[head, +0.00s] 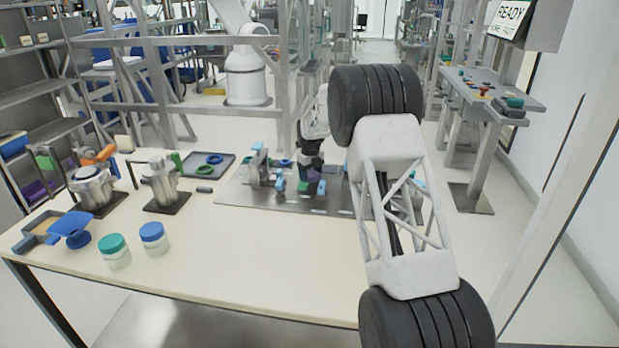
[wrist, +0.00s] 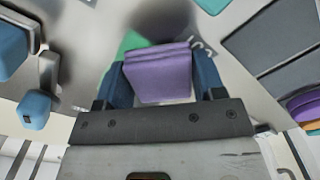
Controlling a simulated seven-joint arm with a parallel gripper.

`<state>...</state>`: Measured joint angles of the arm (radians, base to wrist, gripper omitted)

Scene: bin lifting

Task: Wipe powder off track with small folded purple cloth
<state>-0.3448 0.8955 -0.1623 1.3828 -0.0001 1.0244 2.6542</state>
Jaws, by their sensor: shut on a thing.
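My gripper (wrist: 160,82) is shut on the small folded purple cloth (wrist: 160,75), which sits between its two dark blue fingers in the wrist view. In the head view my gripper (head: 312,185) is low over the metal plate (head: 232,198) at the middle of the table. A green thing (wrist: 130,44) shows just behind the cloth. Whether the cloth touches the surface under it, I cannot tell. I cannot make out the track for sure, nor any powder; my arm hides part of the plate.
Blue-tipped fixtures (head: 257,163) stand on the plate left of my gripper; a blue block (wrist: 34,109) shows in the wrist view. Left on the table are a dark tray (head: 224,171), two metal pots, lidded jars (head: 154,238) and a blue scoop (head: 70,228). The front middle tabletop is clear.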

